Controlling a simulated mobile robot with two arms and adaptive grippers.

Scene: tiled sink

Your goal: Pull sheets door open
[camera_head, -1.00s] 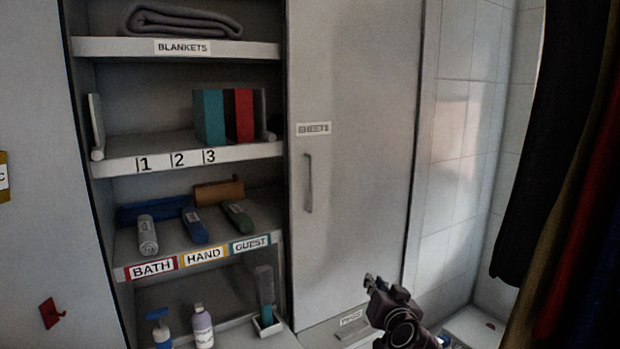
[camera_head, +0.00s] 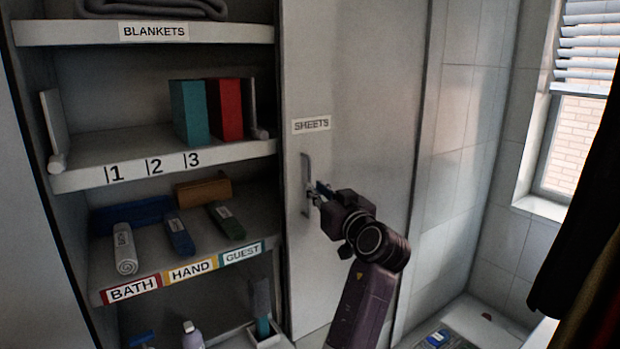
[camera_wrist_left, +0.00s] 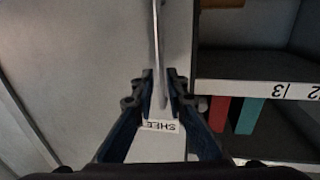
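The sheets door (camera_head: 350,90) is a tall grey panel labelled SHEETS (camera_head: 311,125). It looks shut, flush beside the open shelves. Its vertical bar handle (camera_head: 306,170) is near the door's left edge. My left gripper (camera_head: 316,193) is at the lower half of the handle. In the left wrist view, which is upside down, the handle (camera_wrist_left: 157,40) runs between the two close-set fingertips of the left gripper (camera_wrist_left: 160,92). I cannot tell whether the fingers press on it. The SHEETS label (camera_wrist_left: 160,126) is partly covered there. My right gripper is not in view.
Left of the door are open shelves (camera_head: 90,175) with books (camera_head: 205,110), rolled towels (camera_head: 178,235) and bottles. A tiled wall (camera_head: 475,160) and window (camera_head: 575,130) are on the right. Dark hanging cloth (camera_head: 575,240) fills the right edge. The space before the door's upper part is clear.

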